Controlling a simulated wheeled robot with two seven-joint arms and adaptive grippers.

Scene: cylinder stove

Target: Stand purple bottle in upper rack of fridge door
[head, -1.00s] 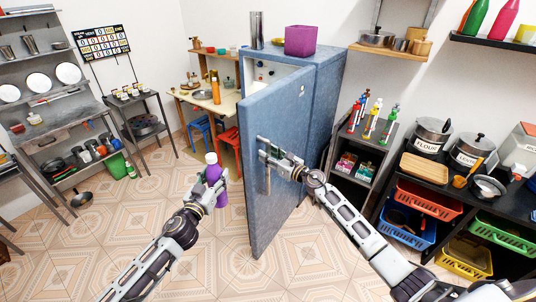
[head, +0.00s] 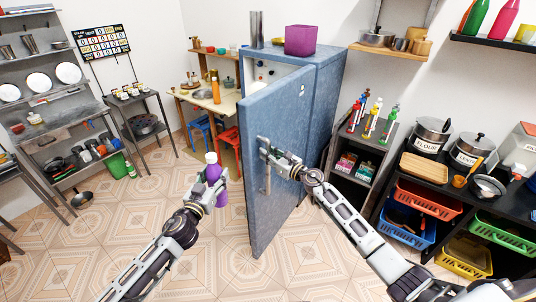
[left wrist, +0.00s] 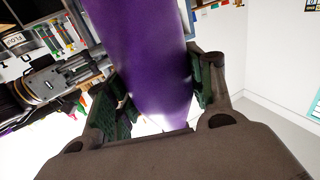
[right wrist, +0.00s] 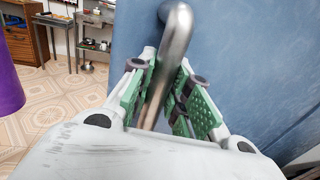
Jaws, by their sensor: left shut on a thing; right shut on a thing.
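The purple bottle (head: 212,173) with a white cap is upright in my left gripper (head: 214,186), left of the fridge door. In the left wrist view the bottle (left wrist: 145,60) fills the space between the fingers. My right gripper (head: 276,158) is shut on the metal door handle (head: 267,178); the handle (right wrist: 172,60) also shows between the fingers in the right wrist view. The blue fridge door (head: 258,215) stands partly open from the fridge (head: 322,95). A little of the interior shows above the door. The door's inner side and its upper rack are hidden.
A purple pot (head: 300,40) and a metal cylinder (head: 257,28) stand on the fridge. A table (head: 228,105) with stools is behind the door's left side. A black counter (head: 455,178) with baskets stands at right. The tiled floor (head: 130,225) at left is clear.

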